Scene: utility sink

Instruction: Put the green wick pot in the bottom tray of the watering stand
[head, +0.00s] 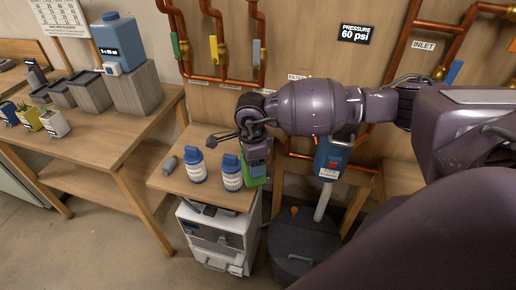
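The watering stand shows at the left as grey stepped blocks with trays (92,96), with a blue tank (117,42) on the tallest block. Small pots with plants stand at the left table edge: a blue pot (8,116), a yellow pot (29,119) and a white pot (54,124). No pot there is plainly green. A green object (252,180) is partly hidden below my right gripper on the small table; I cannot tell what it is. My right gripper (224,138) is above that table, apart from the stand; its opening is unclear. My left gripper is not in view.
Two blue-and-white bottles (195,167) (232,174) and a small grey cylinder (170,164) stand or lie on the small table. A white cabinet (215,236) is below it. Copper pipes (222,82) run along the wall. The left table's front (90,140) is clear.

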